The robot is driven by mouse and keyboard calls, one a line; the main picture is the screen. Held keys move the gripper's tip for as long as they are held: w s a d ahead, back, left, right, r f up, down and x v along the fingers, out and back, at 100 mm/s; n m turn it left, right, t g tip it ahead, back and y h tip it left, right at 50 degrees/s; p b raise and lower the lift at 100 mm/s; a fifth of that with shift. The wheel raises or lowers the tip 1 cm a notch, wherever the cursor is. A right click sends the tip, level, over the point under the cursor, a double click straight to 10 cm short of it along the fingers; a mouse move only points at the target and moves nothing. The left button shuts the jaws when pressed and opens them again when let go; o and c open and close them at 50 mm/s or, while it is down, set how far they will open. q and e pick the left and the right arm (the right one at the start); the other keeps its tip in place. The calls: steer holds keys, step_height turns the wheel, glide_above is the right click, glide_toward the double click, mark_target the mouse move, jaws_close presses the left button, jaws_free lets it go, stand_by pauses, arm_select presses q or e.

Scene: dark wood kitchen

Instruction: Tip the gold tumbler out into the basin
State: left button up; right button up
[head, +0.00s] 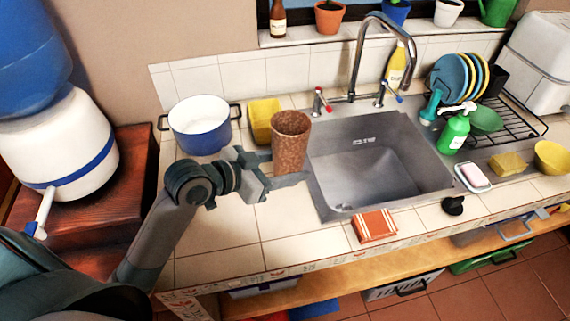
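The gold tumbler (290,146) looks coppery brown and speckled. It is upright, just left of the basin (375,170), near its left rim. My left gripper (286,168) comes in from the left with its fingers around the tumbler's lower part and appears shut on it. The tumbler's open top faces up; its contents cannot be made out. Whether its base touches the counter is hard to tell. The basin is a steel sink and looks empty. My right gripper is not in view.
A blue-white pot (199,127) and a yellow container (264,120) stand behind my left gripper. The faucet (365,55) arches over the basin's back. A striped orange sponge or cloth (375,226) lies at the front. A green bottle (454,133), soap dish (472,178) and dish rack (500,108) are right.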

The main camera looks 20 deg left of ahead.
arm_select(q)
steer(key=shift+w+f+n+t+y, duration=0.15)
steer(key=shift+n+t+y, duration=0.15)
steer(key=shift+n+y, duration=0.2)
steer(key=shift+w+f+n+t+y, duration=0.1)
steer(key=shift+n+t+y, duration=0.2)
steer(key=shift+n+y, duration=0.2)
steer(key=n+y, duration=0.1)
steer(key=n+t+y, duration=0.1)
steer(key=shift+w+a+n+y, duration=0.15)
steer(key=shift+w+n+y, duration=0.05)
steer(key=shift+n+y, duration=0.1)
steer(key=shift+a+f+n+y, duration=0.1)
steer(key=shift+a+n+y, duration=0.05)
steer(key=shift+n+y, duration=0.85)
steer(key=shift+a+f, duration=0.1)
steer(key=shift+a, duration=0.05)
